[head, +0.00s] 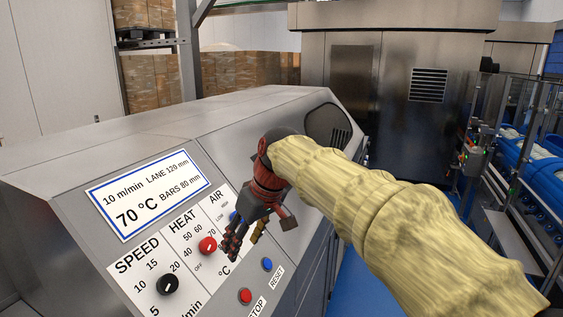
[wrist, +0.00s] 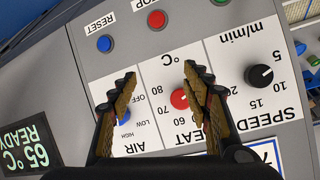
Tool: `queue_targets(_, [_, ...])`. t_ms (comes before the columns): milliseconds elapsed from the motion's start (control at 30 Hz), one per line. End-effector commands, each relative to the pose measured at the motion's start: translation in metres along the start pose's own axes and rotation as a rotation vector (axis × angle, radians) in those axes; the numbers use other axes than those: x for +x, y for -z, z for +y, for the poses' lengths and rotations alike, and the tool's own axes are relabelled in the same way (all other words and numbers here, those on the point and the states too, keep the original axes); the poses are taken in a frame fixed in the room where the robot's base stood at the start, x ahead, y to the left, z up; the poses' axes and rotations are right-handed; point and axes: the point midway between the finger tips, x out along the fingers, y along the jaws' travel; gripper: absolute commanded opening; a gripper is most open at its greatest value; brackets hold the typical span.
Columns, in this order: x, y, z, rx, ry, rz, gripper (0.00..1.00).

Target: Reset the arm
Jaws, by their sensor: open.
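My arm, in a yellowish sleeve, reaches in from the right in the head view. My gripper (head: 246,240) hangs over the sloped control panel. In the wrist view my gripper (wrist: 160,75) is open, with nothing between its fingers. The red HEAT knob (wrist: 179,98) lies below and between the fingertips, nearer the right one; it also shows in the head view (head: 207,245). The blue AIR knob (wrist: 123,117) is partly hidden behind the left finger. The black SPEED knob (wrist: 259,76) is to the right. No contact with a knob is visible.
A blue RESET button (head: 267,264) and a red STOP button (head: 245,296) sit on the panel. A display (wrist: 28,145) reads 65 °C READY. A sign (head: 150,195) gives 10 m/min and 70 °C. A steel machine (head: 350,85) stands behind; blue tubs are at right.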

Motion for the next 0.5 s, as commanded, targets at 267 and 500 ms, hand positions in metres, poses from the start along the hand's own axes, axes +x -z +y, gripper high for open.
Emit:
queue_targets(267, [0.006, -0.127, 0.015, 0.303, -0.113, -0.041, 0.49])
queue_targets(500, [0.003, -0.275, 0.014, 0.546, -0.239, -0.029, 0.49])
